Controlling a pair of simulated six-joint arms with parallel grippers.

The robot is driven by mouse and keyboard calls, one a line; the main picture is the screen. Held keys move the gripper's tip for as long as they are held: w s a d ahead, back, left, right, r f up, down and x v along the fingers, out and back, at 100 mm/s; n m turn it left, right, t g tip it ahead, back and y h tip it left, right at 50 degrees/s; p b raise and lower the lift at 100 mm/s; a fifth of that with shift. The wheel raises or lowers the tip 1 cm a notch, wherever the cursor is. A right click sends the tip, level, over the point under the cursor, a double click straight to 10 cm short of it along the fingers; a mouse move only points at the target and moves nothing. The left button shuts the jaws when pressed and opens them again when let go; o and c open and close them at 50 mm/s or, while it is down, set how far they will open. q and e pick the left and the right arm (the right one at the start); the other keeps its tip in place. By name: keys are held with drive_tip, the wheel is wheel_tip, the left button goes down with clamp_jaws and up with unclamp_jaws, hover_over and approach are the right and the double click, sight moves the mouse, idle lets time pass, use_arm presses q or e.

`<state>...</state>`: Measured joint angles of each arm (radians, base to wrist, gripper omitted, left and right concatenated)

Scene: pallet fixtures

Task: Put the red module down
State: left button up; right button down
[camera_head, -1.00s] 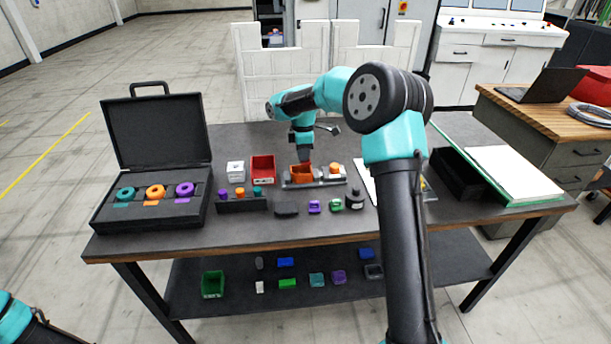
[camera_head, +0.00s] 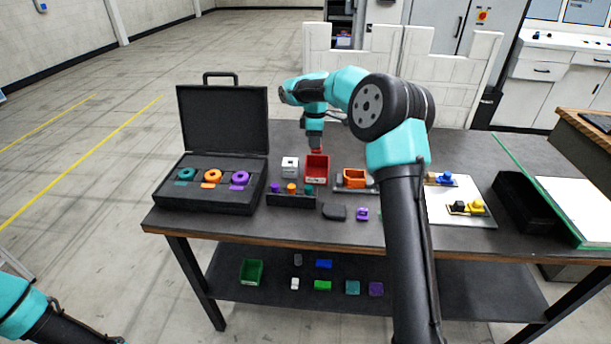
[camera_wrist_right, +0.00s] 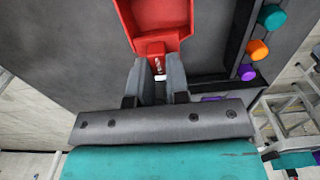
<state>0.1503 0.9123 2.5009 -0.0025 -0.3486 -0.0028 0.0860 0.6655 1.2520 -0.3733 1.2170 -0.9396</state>
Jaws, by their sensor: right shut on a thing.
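The red module (camera_wrist_right: 151,48) is a small red block at the fingertips of my right gripper (camera_wrist_right: 157,72) in the wrist view. In the head view the red module (camera_head: 317,149) shows as a small red piece below my right gripper (camera_head: 315,142), just over the back part of the red bin (camera_head: 317,170). The red bin also shows in the wrist view (camera_wrist_right: 186,18), directly beyond the module. I cannot tell whether module and bin touch. My right gripper is shut on the module. My left gripper is out of view; only part of that arm shows.
A white bin (camera_head: 290,167) stands left of the red bin. An orange bin (camera_head: 355,177) on a grey fixture stands right. A black holder (camera_head: 291,200) with coloured knobs is in front. An open black case (camera_head: 205,196) lies left. The table's front middle is partly clear.

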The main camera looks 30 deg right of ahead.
sight(315, 152)
drive_tip(key=shift+s+d, duration=0.1)
drive_tip(key=shift+f, duration=2.5)
drive_tip(key=shift+f, duration=0.1)
drive_tip(key=shift+f, duration=2.4)
drive_tip(key=shift+f, duration=0.15)
drive_tip(key=c, duration=1.1)
unclamp_jaws()
